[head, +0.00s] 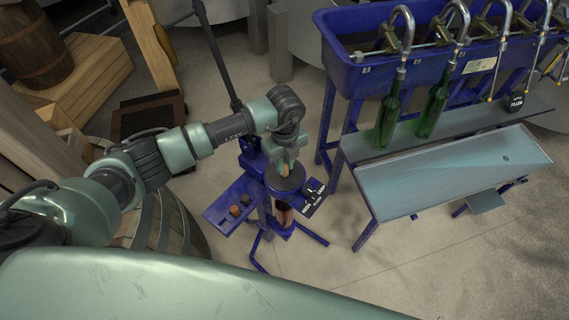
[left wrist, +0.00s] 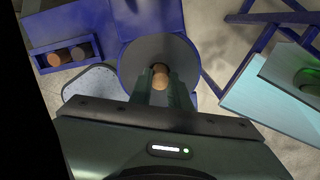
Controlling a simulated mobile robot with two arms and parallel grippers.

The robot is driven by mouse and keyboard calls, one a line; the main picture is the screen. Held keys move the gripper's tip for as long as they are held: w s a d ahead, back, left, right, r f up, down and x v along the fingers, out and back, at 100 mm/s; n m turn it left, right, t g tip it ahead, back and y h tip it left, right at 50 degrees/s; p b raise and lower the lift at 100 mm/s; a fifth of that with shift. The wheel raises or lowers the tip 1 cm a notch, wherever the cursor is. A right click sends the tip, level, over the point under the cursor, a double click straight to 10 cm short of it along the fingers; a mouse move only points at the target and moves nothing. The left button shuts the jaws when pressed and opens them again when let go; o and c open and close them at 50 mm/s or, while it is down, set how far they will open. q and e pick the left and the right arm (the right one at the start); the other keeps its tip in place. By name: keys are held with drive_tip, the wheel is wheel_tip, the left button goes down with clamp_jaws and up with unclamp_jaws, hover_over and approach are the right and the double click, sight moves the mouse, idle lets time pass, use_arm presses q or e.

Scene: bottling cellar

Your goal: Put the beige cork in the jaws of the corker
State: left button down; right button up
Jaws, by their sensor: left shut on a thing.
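My left gripper (head: 286,170) is shut on the beige cork (left wrist: 161,76), which shows as a tan cylinder between the two fingers in the left wrist view. The corker (head: 283,214) is a blue floor stand with a round dark grey plate (head: 291,183) at its top. The gripper and cork are over this plate, near its middle. The plate also shows behind the fingers in the left wrist view (left wrist: 185,55). The jaw opening is hidden by the cork and fingers, and I cannot tell whether the cork touches it. My right gripper is not in view.
A blue shelf (head: 223,219) left of the corker holds a brown cork (head: 234,211) and another cork (head: 246,200). A blue filler trough (head: 345,68) with green bottles (head: 388,118) below its spouts stands at right. A pale drain tray (head: 450,170) is in front of it.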

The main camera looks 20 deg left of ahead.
use_arm(q)
drive_tip(key=shift+s+f, duration=0.2)
drive_tip(key=shift+f, duration=0.1)
drive_tip(key=c, duration=1.3)
unclamp_jaws()
drive_tip(key=shift+s, duration=0.1)
drive_tip(key=shift+o, duration=0.2)
drive_tip(key=shift+f, duration=0.1)
wheel_tip(320, 180, up, 8)
drive_tip(key=b, duration=0.1)
drive_tip(key=shift+w+r+b, duration=0.25)
drive_tip(key=shift+b, duration=0.15)
